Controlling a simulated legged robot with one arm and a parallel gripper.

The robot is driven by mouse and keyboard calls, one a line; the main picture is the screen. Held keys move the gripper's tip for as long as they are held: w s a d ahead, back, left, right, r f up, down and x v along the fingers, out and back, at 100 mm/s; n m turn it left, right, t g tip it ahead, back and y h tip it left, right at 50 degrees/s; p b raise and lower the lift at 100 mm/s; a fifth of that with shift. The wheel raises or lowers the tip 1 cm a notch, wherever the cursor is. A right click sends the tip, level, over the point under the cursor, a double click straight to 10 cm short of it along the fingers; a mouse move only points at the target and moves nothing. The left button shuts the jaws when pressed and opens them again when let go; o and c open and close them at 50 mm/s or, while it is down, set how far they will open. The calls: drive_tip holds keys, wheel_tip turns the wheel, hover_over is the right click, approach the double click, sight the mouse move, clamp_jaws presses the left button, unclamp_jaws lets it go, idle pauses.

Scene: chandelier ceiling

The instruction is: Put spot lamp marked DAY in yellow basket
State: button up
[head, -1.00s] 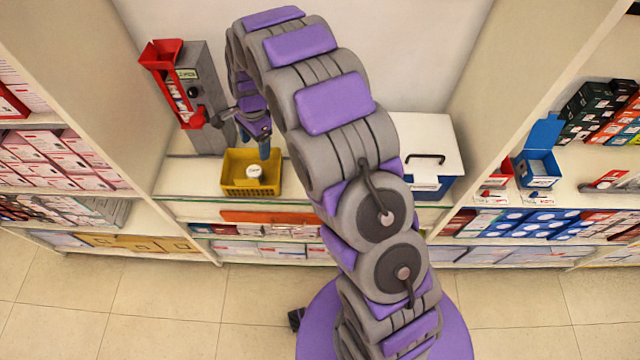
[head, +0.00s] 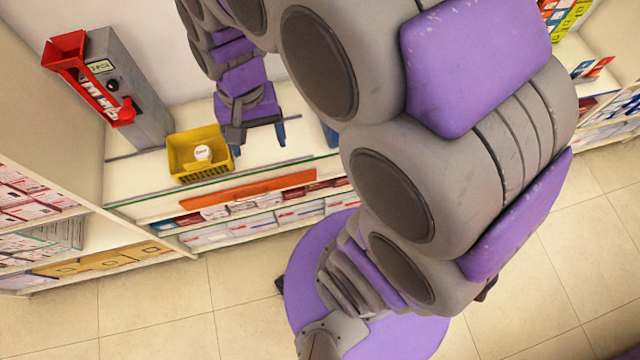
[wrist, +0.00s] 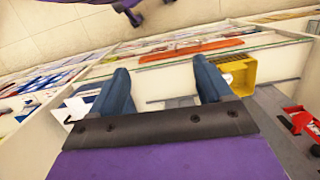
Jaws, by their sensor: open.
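The yellow basket (head: 201,152) stands on the white counter in the head view, and it also shows in the wrist view (wrist: 242,72), right of my fingers. A white round lamp (head: 203,153) sits inside the basket; its marking is too small to read. The lamp shows partly in the wrist view (wrist: 227,78). My gripper (head: 258,140) is open and empty, above the counter to the right of the basket. In the wrist view its two blue fingers (wrist: 164,88) are spread apart with only counter between them.
A grey machine with a red chute (head: 125,85) stands left of the basket. An orange strip (head: 248,190) runs along the shelf front below the counter. Shelves with boxes (head: 40,220) stand at the left. The counter right of the basket is mostly clear.

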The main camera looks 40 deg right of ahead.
drive_tip(key=s+d+n, duration=0.2)
drive_tip(key=s, duration=0.5)
drive_tip(key=s+d+r+n, duration=0.1)
drive_tip(key=s+n, duration=0.1)
drive_tip(key=s, duration=0.6)
drive_tip(key=shift+s+d, duration=0.15)
drive_tip(key=shift+d, duration=0.2)
